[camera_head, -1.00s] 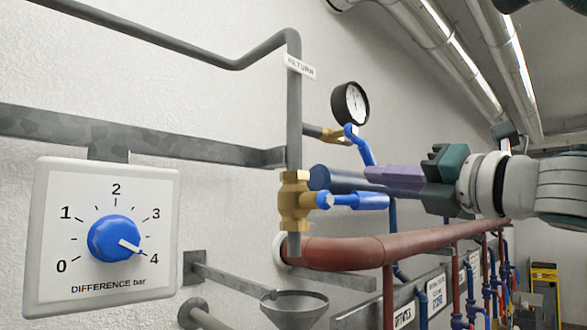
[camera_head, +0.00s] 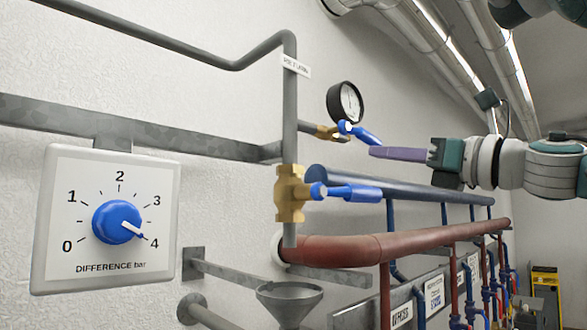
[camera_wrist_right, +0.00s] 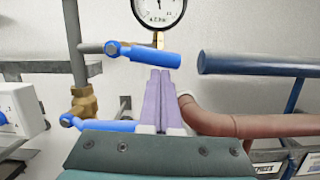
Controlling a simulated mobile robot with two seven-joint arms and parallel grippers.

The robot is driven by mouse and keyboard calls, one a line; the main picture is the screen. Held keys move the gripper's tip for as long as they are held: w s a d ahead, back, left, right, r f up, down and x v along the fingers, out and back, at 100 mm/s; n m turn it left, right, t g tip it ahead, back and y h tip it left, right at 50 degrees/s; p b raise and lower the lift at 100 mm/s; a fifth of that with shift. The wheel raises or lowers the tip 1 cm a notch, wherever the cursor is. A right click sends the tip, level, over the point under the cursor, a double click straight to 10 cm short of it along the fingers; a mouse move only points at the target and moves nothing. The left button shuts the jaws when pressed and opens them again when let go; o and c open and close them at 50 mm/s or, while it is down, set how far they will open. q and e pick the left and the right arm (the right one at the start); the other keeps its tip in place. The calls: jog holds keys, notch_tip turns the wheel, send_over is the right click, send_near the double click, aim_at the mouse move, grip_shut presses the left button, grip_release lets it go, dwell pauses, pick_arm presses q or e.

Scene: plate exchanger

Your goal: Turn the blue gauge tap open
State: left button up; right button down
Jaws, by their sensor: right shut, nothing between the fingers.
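The blue gauge tap lever (camera_head: 363,136) sits on a brass fitting (camera_head: 326,132) below the round gauge (camera_head: 344,102). It slopes slightly down to the right in the head view. In the right wrist view the lever (camera_wrist_right: 150,55) lies nearly level under the gauge (camera_wrist_right: 158,10). My right gripper (camera_head: 372,151) is shut and empty, its purple fingers just under the lever's free end. The fingertips (camera_wrist_right: 160,72) meet the lever's lower edge in the wrist view; I cannot tell whether they touch. My left gripper is not in view.
A second blue lever (camera_head: 350,192) on a brass valve (camera_head: 291,193) sits below. A blue pipe (camera_head: 410,188) and a red pipe (camera_head: 365,247) run under my right arm. A dial box (camera_head: 110,265) hangs at left. A funnel (camera_head: 290,300) is below.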

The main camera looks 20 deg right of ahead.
jog(key=shift+d+r+n, duration=0.15)
jog(key=shift+r+n, duration=0.25)
jog(key=shift+n, duration=0.1)
dwell(0.4)
